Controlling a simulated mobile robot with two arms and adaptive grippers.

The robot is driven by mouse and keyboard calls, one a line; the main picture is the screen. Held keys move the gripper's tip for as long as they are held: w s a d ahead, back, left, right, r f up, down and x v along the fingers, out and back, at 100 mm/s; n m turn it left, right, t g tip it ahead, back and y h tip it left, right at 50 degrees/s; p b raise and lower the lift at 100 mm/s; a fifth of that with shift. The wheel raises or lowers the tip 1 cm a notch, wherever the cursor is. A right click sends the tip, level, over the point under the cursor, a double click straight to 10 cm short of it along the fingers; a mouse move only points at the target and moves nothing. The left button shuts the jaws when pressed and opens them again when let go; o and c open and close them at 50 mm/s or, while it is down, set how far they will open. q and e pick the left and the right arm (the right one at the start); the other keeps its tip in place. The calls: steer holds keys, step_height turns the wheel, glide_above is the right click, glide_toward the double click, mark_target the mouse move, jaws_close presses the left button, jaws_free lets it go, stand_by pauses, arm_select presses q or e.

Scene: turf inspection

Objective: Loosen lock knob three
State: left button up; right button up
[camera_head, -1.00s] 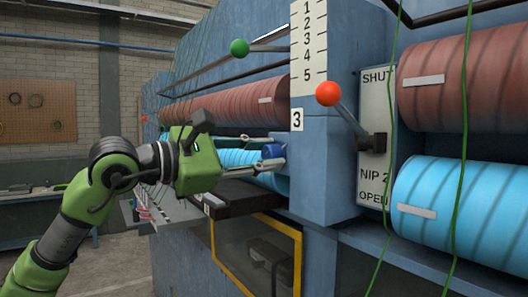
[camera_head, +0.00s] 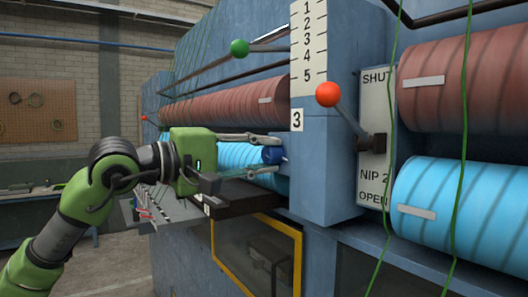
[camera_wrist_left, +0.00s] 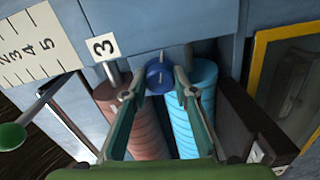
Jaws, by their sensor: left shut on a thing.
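The blue lock knob (camera_head: 273,155) sits on the machine's front, just below and left of the number 3 plate (camera_head: 297,120). My left gripper (camera_head: 276,154) reaches it from the left, with one finger above the knob and one below. In the left wrist view the blue knob (camera_wrist_left: 159,78) lies between the two fingertips (camera_wrist_left: 161,74), which are shut on its sides. The number 3 plate (camera_wrist_left: 103,47) shows up and left of it there. My right gripper is in neither view.
A red-ball lever (camera_head: 328,94) stands by the NIP 2 plate (camera_head: 374,180), and a green-ball lever (camera_head: 239,47) is above my gripper. Brown rollers (camera_head: 225,102) and blue rollers (camera_head: 452,213) lie behind. Green strands (camera_head: 463,130) hang at right. A dark ledge (camera_head: 240,197) runs below the gripper.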

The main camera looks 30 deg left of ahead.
arm_select(q)
steer(key=m, duration=0.2)
steer(key=r+m, duration=0.1)
steer(key=m, duration=0.1)
steer(key=shift+s+a+m, duration=0.1)
steer(key=shift+a+m, duration=0.05)
steer(key=shift+m, duration=2.05)
steer(key=o, duration=1.1)
steer(key=shift+f, duration=0.2)
